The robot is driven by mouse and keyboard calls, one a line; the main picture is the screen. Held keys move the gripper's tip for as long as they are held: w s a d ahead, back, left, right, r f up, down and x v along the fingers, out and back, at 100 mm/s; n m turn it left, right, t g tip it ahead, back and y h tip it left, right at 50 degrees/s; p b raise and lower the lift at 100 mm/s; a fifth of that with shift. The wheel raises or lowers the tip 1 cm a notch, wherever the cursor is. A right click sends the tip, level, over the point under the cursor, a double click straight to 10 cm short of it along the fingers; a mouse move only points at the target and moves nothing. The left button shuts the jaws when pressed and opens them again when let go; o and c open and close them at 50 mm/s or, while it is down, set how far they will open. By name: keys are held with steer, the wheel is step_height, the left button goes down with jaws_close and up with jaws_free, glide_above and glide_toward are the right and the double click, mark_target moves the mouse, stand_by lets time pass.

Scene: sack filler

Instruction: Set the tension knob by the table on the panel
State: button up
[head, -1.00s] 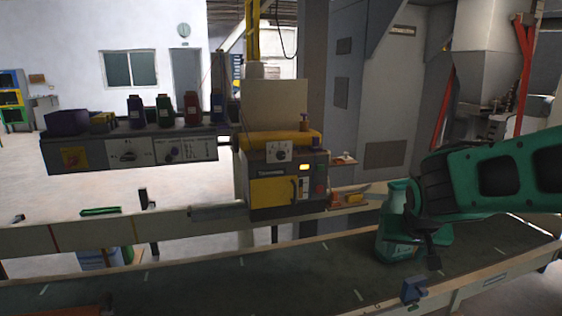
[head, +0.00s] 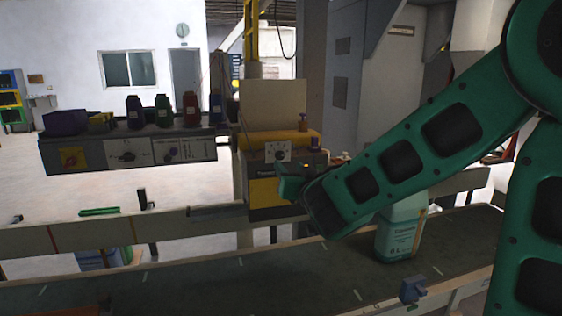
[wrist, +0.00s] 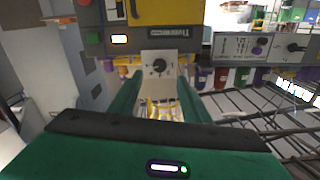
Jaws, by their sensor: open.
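The sewing machine head (head: 262,190), yellow and dark grey, stands behind the conveyor. A black knob (head: 280,154) sits on its white dial plate; this knob also shows in the wrist view (wrist: 158,66), upside down, with marks around it. The mark it points to is too small to read. My gripper (head: 288,184) is in front of the machine, just below the plate. In the wrist view my open fingers (wrist: 157,88) frame the plate, with nothing between them.
Thread cones (head: 190,104) and a purple bin (head: 68,121) stand on the shelf above the panels. A pale green-and-white sack (head: 402,232) stands on the conveyor (head: 220,275) under my arm. A blue-grey block (head: 412,290) sits on the near rail.

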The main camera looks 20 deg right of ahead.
mark_target(281, 157)
steer(key=w, duration=0.9)
steer(key=shift+w, duration=0.1)
steer(key=c, duration=1)
